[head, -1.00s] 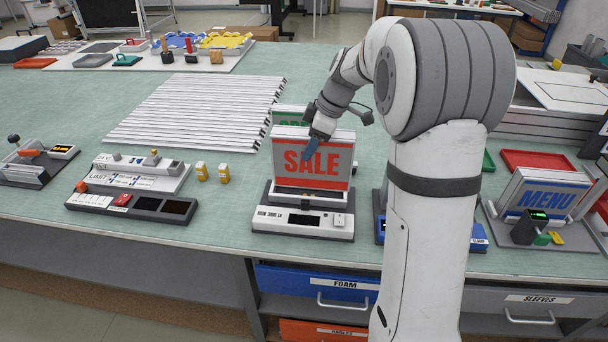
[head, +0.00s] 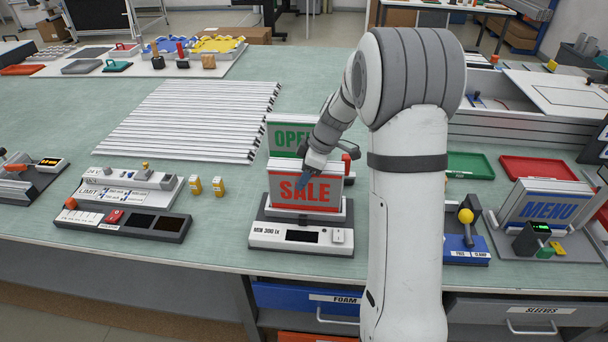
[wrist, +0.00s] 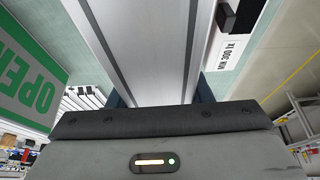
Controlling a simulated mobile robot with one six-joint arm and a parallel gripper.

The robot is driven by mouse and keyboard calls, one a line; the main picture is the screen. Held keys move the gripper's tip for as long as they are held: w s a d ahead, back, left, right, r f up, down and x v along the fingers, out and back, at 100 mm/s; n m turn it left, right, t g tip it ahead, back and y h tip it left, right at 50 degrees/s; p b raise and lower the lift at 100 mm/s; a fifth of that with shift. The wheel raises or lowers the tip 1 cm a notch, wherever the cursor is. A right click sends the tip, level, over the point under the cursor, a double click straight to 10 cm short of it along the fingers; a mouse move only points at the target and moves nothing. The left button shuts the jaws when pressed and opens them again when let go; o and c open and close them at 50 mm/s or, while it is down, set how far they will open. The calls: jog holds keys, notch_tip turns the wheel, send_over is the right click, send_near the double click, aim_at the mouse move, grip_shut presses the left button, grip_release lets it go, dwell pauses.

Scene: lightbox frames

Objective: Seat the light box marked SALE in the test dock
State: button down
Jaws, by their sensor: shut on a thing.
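The light box marked SALE (head: 287,190), a silver frame with red letters on a grey face, stands upright at the test dock. My gripper (head: 306,180) is shut on its upper edge. The test dock (head: 270,237) is pale with a dark base, marked MIN 300 lx, with a dark display and a white switch. The box's lower edge is down at the dock's slot; I cannot tell whether it is fully seated. In the wrist view the box's metal top (wrist: 145,50) runs between my fingers, whose tips are mostly hidden, with the dock's label (wrist: 230,50) at right.
A green OPEN light box (head: 285,137) stands close behind. A MENU light box (head: 548,208) stands in a fixture at right, beside a blue fixture with a yellow knob (head: 466,216). Rails lie behind.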

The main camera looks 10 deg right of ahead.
jog(key=shift+f, duration=0.35)
jog(key=shift+f, duration=0.2)
jog(key=c, duration=0.7)
grip_release()
jog(key=shift+r, duration=0.1)
